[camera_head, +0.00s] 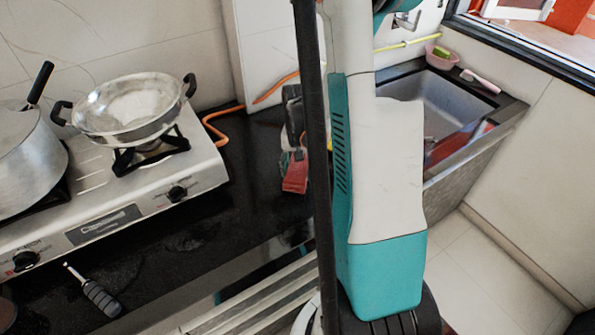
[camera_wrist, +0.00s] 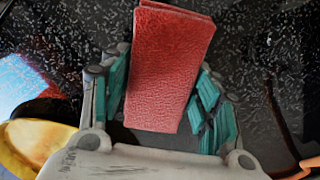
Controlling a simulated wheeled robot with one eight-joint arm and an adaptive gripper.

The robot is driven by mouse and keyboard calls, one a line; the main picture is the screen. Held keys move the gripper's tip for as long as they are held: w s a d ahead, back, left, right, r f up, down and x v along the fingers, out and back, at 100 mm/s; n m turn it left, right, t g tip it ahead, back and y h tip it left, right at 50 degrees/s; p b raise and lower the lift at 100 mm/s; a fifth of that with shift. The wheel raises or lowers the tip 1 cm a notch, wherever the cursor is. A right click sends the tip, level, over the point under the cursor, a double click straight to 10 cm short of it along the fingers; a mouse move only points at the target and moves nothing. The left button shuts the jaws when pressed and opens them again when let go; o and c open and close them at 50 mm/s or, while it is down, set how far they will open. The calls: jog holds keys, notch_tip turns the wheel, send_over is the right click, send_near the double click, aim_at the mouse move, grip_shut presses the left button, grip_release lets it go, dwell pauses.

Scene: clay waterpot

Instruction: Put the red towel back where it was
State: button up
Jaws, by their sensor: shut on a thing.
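The red towel (camera_wrist: 168,55) is a folded, textured block between the teal-padded fingers of my gripper (camera_wrist: 162,88) in the wrist view. The fingers are shut on it, and its far end sticks out past them. In the head view the red towel (camera_head: 295,174) hangs below my gripper (camera_head: 294,150), over the black counter (camera_head: 255,195), between the stove and the sink. My arm hides part of this area. I cannot tell whether the towel touches the counter.
A stove (camera_head: 190,160) with a metal wok (camera_head: 130,105) and a pot (camera_head: 28,160) stands at left, with an orange hose (camera_head: 215,130) beside it. The sink (camera_head: 440,100) is at right, with a pink bowl (camera_head: 441,57) on its far corner. A dark-handled tool (camera_head: 100,297) lies at front left.

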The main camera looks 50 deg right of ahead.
aim_at(298, 167)
jog(key=shift+f, duration=0.2)
jog(key=shift+f, duration=0.15)
jog(key=o, duration=0.9)
jog(key=shift+o, duration=0.2)
notch_tip(298, 167, up, 13)
jog(key=p, duration=0.4)
jog(key=shift+f, duration=0.2)
